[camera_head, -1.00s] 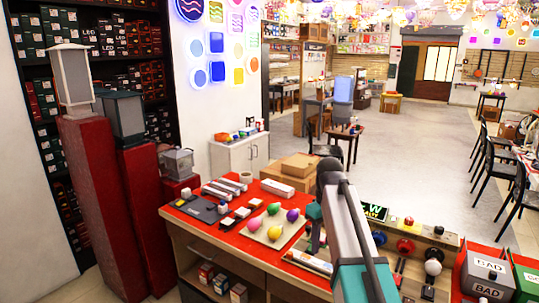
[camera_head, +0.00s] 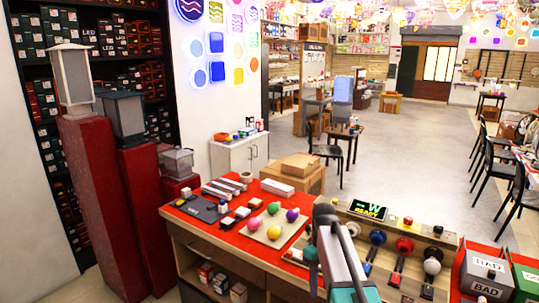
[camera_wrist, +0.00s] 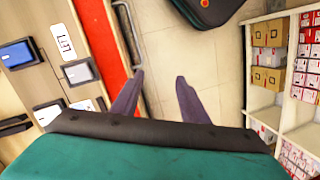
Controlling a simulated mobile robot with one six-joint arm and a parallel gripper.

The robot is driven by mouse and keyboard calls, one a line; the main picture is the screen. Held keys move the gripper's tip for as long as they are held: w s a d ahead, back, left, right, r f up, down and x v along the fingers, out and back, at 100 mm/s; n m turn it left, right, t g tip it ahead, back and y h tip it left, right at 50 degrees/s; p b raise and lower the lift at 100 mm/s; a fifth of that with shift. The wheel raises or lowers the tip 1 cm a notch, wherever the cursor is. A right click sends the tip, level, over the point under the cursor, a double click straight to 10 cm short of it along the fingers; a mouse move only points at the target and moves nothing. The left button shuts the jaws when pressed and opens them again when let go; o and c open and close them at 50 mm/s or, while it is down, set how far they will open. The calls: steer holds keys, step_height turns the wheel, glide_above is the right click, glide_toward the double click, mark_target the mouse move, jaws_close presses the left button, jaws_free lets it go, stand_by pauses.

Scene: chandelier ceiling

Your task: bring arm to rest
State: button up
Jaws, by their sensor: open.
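My arm (camera_head: 340,256) shows at the lower middle of the head view, in front of the red-topped counter (camera_head: 205,232). In the wrist view my gripper (camera_wrist: 160,77) has two dark purple fingers set well apart, with nothing between them. Pale floor shows beyond the fingertips. The gripper's fingers cannot be made out clearly in the head view.
The counter holds a tray of coloured bulbs (camera_head: 271,225), cardboard boxes (camera_head: 293,174), a lit READY display (camera_head: 368,210) and a panel of coloured knobs (camera_head: 404,245). A BAD bin (camera_head: 485,274) stands at right. Open floor (camera_head: 420,150) lies beyond the counter.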

steer(key=s+f+m+g, duration=0.1)
steer(key=s+f+g, duration=0.1)
steer(key=s+f, duration=0.85)
steer(key=s+f+g, duration=0.1)
steer(key=s+f, duration=0.6)
steer(key=f, duration=0.7)
steer(key=s+f+m, duration=0.3)
steer(key=s+f, duration=0.4)
steer(key=s, duration=0.4)
steer(key=s+f+m, duration=0.2)
steer(key=s+f, duration=0.5)
steer(key=s, duration=0.3)
steer(key=shift+s+f+m, duration=0.15)
steer(key=shift+s+m, duration=0.2)
steer(key=shift+m, duration=0.05)
